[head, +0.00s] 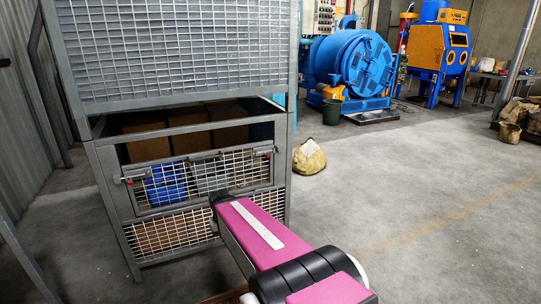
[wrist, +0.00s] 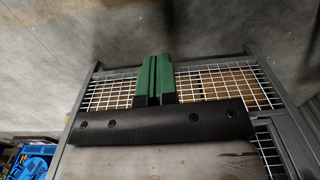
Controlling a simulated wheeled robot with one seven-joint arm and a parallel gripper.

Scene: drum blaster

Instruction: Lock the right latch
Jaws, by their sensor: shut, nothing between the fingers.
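The right latch (head: 266,152) is a small grey part with a red tip, at the upper right corner of the lower crate's mesh front panel (head: 205,180). Whether it is locked is too small to tell. The left latch (head: 129,180), also red-tipped, is at the panel's other end. My pink arm reaches the crate front, and its dark end is below and left of the right latch. My gripper (wrist: 154,76) shows green fingers, shut and empty, in front of white mesh (wrist: 215,83). I cannot make out the right latch in the wrist view.
The lower crate (head: 104,190) holds brown boxes (head: 188,133) and a blue item (head: 166,186). Another mesh crate (head: 175,50) is stacked above it. A sack (head: 309,158) lies on the floor to the right. Open concrete floor (head: 400,190) extends to the right.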

